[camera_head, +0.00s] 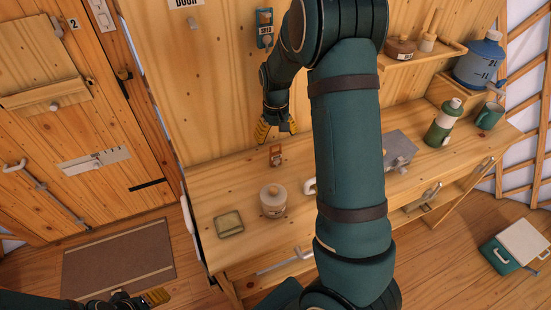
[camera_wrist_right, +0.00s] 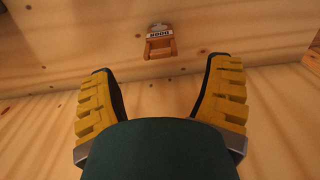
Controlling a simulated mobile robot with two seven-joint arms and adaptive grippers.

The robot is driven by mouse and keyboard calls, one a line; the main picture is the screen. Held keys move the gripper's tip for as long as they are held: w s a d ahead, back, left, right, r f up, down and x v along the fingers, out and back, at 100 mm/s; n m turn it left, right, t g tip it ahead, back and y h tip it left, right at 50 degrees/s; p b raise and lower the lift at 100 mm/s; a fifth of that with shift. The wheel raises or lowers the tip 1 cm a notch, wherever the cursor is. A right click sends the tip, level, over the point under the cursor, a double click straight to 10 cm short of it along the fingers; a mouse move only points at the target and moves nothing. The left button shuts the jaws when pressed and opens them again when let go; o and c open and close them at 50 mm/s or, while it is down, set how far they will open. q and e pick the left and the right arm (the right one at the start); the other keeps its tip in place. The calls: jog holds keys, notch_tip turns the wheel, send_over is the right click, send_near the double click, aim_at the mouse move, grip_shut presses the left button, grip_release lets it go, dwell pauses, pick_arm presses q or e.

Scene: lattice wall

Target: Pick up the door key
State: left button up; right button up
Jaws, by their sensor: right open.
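The door key (camera_head: 276,155) is a small orange-brown piece with a white label on the workbench, near the back wall. In the right wrist view the key (camera_wrist_right: 160,44) shows its label upside down, reading DOOR, beyond the fingertips and roughly midway between them. My right gripper (camera_head: 277,129) points down just above and behind the key in the head view. It is open, with nothing between its yellow fingers (camera_wrist_right: 160,80). My left gripper (camera_head: 140,299) is at the bottom left edge, only partly in view, and whether it is open is unclear.
A blue SHED tag (camera_head: 265,28) hangs on the wall above. A round lidded jar (camera_head: 273,201) and a flat tin (camera_head: 229,224) stand in front of the key on the workbench (camera_head: 245,180). My right arm hides the bench middle. A green bottle (camera_head: 444,122) stands farther right.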

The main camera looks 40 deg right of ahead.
aim_at(276, 145)
jog(key=shift+f+b, duration=0.45)
jog(key=shift+f, duration=2.25)
jog(key=c, duration=1.2)
jog(key=shift+r, duration=0.1)
jog(key=shift+c, duration=0.2)
